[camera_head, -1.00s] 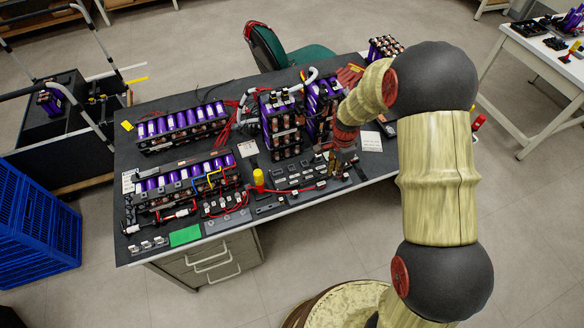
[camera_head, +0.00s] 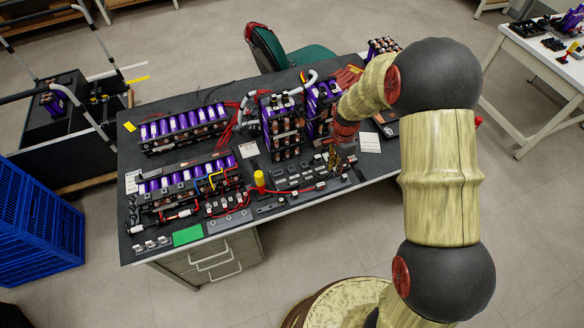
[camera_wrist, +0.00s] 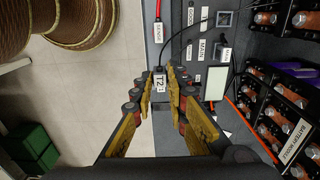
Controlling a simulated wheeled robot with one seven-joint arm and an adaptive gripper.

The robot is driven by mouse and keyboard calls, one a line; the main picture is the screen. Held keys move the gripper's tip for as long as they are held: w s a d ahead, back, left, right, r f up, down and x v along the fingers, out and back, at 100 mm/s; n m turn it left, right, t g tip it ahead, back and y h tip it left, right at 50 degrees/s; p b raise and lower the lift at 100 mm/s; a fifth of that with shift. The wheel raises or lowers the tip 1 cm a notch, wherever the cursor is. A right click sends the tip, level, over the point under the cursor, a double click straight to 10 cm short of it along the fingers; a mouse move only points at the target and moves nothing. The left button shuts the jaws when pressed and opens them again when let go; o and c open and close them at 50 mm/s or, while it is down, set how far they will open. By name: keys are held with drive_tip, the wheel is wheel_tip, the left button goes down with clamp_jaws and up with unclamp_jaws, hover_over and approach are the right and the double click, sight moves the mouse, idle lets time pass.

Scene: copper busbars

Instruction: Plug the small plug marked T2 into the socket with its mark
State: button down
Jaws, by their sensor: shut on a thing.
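My gripper (camera_wrist: 161,80) is shut on the small plug marked T2 (camera_wrist: 159,83), a dark plug with a white label, held between the fingertips. A thin black cable shows near the plug and curves up across the panel. Sockets and connectors with white labels lie under and beyond the fingers, including a label reading MAIN (camera_wrist: 203,48). I cannot make out a socket marked T2.
A battery module (camera_wrist: 285,100) with copper-coloured parts stands at the right in the wrist view. A red cable (camera_wrist: 158,10) runs near the bench edge. In the head view, tall battery stacks (camera_head: 282,125) stand behind the connectors, and a yellow cylinder (camera_head: 260,180) stands to the left.

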drive_tip(key=shift+f, duration=0.1)
drive_tip(key=w+a, duration=0.3)
drive_tip(key=a, duration=0.4)
drive_tip(key=w+a, duration=0.4)
drive_tip(key=a, duration=0.4)
drive_tip(key=b, duration=0.4)
drive_tip(key=shift+s+f, duration=0.1)
drive_tip(key=shift+f, duration=0.3)
drive_tip(key=shift+f+b, duration=1.25)
drive_tip(key=shift+f, duration=0.3)
drive_tip(key=shift+f, duration=0.7)
drive_tip(key=shift+f, duration=0.3)
drive_tip(key=c, duration=1.8)
unclamp_jaws()
